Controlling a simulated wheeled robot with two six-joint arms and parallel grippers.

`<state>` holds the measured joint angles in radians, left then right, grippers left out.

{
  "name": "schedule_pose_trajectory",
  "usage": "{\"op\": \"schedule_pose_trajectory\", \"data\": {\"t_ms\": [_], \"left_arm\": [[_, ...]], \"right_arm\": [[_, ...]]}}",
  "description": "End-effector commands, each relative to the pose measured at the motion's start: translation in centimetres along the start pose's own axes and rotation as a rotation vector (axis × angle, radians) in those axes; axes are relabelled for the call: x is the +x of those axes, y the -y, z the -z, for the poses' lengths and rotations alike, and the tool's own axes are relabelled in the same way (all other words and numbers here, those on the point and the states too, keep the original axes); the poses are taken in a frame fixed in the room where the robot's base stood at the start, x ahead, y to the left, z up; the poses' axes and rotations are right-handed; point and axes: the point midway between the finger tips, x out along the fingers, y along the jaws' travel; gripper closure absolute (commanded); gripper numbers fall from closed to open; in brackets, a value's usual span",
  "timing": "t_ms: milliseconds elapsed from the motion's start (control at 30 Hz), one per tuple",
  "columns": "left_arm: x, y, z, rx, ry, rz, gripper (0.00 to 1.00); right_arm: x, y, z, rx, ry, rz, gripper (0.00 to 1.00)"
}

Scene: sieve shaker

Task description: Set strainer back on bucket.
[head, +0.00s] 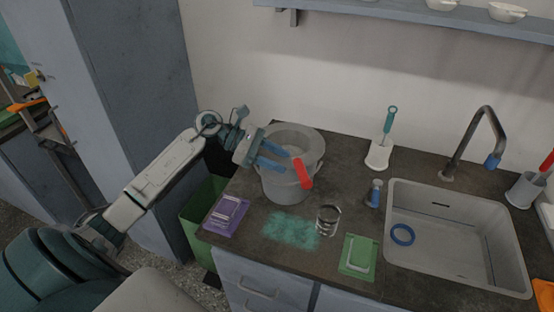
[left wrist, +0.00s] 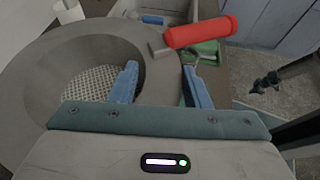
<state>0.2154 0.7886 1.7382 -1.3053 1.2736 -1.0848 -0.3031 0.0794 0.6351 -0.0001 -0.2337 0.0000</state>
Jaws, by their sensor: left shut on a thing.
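The grey strainer (head: 308,139) with a mesh bottom is at the mouth of the grey bucket (head: 285,188) on the counter. Its red handle (head: 302,173) points toward the front of the counter. My left gripper (head: 283,158) is shut on the strainer's rim, close to the handle. In the left wrist view, one blue finger is inside the strainer (left wrist: 95,88) and the other is outside its rim, with the red handle (left wrist: 200,32) just beyond the left gripper (left wrist: 160,85). I cannot tell whether the strainer rests fully on the bucket. My right gripper is not in view.
The sink (head: 455,194) is farther right.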

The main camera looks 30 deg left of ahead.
Motion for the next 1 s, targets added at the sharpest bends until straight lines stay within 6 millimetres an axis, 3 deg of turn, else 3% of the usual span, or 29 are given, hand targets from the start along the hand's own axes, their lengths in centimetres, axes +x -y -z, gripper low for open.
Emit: {"op": "schedule_pose_trajectory", "data": {"t_ms": [133, 167, 267, 667, 1000], "left_arm": [[0.0, 0.0, -0.1, 0.001, 0.001, 0.0, 1.0], [0.0, 0.0, -0.1, 0.001, 0.001, 0.0, 0.51], [0.0, 0.0, -0.1, 0.001, 0.001, 0.0, 0.32], [-0.2, 0.0, 0.1, 0.0, -0.002, 0.0, 0.32], [-4.5, 0.0, 0.4, 0.0, -0.007, -0.001, 0.32]], "right_arm": [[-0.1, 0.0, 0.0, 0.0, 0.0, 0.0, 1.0], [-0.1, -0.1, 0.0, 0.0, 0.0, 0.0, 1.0], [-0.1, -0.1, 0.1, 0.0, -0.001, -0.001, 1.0], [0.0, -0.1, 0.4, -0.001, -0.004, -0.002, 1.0], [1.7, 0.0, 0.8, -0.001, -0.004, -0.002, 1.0]]}}
